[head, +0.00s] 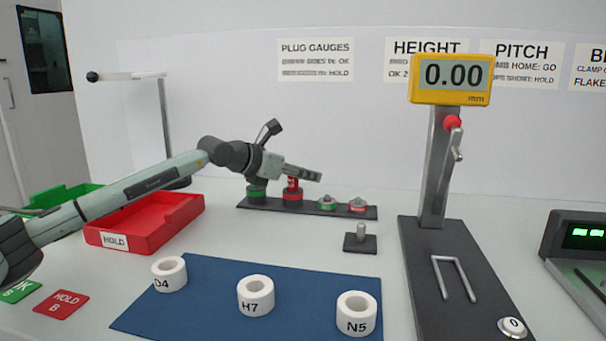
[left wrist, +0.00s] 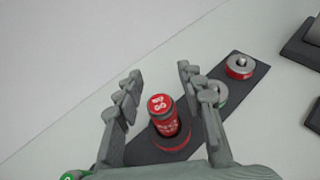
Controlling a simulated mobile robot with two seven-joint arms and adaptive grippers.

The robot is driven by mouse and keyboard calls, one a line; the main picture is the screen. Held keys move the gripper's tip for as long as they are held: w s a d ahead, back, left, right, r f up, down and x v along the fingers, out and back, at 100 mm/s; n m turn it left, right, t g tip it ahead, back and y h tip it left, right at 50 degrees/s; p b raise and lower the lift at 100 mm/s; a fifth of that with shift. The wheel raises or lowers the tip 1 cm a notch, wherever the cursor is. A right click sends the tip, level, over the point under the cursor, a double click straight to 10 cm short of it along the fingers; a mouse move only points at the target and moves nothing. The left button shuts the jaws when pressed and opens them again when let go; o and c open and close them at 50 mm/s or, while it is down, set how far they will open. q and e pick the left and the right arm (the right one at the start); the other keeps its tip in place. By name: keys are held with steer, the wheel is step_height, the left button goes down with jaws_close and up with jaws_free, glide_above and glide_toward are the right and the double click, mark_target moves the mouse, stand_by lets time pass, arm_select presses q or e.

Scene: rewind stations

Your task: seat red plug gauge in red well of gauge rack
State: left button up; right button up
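The red plug gauge (head: 293,184) stands upright in the red well (head: 292,195) of the dark gauge rack (head: 272,208). In the left wrist view the gauge (left wrist: 165,118) shows its round red top, with the red ring of the well (left wrist: 172,146) around its foot. How deep it sits is hard to tell. My left gripper (head: 312,174) is at the gauge, with its fingers (left wrist: 160,72) spread on either side and gaps between them and the gauge. In the head view the fingers partly cover the gauge's top. My right gripper is in neither view.
Green (head: 327,202) and red (head: 357,205) fittings with metal tops sit on the rack's right part. A small dark block with a pin (head: 360,242) stands in front. A red HOLD tray (head: 150,222) is at left, a height stand (head: 437,170) at right, and white rings on a blue mat (head: 205,300) in front.

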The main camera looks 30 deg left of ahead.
arm_select(q)
steer(key=shift+r, duration=0.15)
steer(key=shift+s+a+r, duration=0.15)
steer(key=shift+s+a, duration=0.2)
steer(key=shift+s, duration=0.25)
steer(key=b+v, duration=0.1)
steer(key=v, duration=0.9)
steer(key=shift+s+r, duration=0.2)
steer(key=shift+s, duration=0.1)
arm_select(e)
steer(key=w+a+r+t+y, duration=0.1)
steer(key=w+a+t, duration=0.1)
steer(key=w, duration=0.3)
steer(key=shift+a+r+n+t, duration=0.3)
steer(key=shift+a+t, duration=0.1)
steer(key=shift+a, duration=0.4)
